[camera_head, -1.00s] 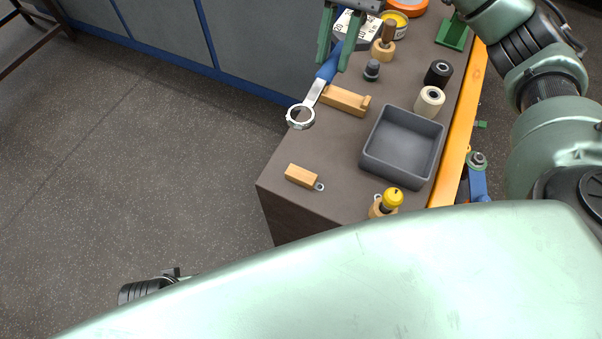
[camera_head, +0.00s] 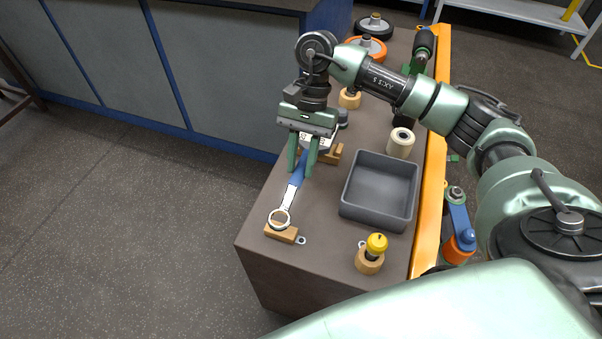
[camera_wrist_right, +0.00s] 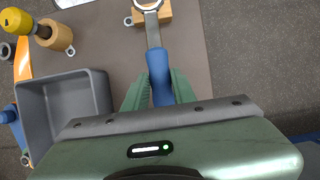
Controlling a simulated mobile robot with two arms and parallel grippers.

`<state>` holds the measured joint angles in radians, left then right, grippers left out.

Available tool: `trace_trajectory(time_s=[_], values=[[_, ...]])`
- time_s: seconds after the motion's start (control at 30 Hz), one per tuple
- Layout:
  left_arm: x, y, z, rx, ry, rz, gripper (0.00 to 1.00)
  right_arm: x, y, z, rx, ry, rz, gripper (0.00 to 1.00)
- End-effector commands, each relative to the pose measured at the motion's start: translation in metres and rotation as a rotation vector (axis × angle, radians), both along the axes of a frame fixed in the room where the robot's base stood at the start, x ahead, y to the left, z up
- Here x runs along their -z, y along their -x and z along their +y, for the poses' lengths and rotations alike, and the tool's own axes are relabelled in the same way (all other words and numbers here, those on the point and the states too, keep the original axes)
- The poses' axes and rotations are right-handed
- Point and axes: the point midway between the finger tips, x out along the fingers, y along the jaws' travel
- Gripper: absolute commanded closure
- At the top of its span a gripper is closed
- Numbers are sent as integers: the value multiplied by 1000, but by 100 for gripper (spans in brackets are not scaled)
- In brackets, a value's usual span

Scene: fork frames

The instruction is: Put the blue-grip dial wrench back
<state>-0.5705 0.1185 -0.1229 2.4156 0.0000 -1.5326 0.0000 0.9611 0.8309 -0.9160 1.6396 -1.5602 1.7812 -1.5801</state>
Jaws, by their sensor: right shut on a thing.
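The blue-grip dial wrench (camera_head: 296,181) has a silver ring end (camera_head: 273,223) and a pale labelled head partly hidden behind my right gripper (camera_head: 300,171). My right gripper is shut on the blue grip, which also shows in the right wrist view (camera_wrist_right: 157,66). The ring end overlaps the front wooden block (camera_head: 286,236) in the head view; I cannot tell whether it touches. A second wooden block (camera_head: 334,154) lies farther back, partly covered by the wrench head and gripper. My left gripper is out of view.
A grey tray (camera_head: 346,211) stands right of the wrench. A yellow-topped tool in a wooden holder (camera_head: 370,262) is at the front. A cream roll (camera_head: 400,143) and several other items stand farther back. The bench top has an orange right edge (camera_head: 430,215).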

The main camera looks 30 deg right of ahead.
Motion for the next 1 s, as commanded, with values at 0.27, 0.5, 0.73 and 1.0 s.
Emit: trace_trajectory(time_s=[0.27,0.5,0.73,1.0], values=[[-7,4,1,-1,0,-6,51,34,1,0,-1,0,2,100],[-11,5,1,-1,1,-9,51,40,0,0,0,2,1,100],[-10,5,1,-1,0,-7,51,40,1,0,0,3,2,52],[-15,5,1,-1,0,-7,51,40,0,-1,1,1,1,52]])
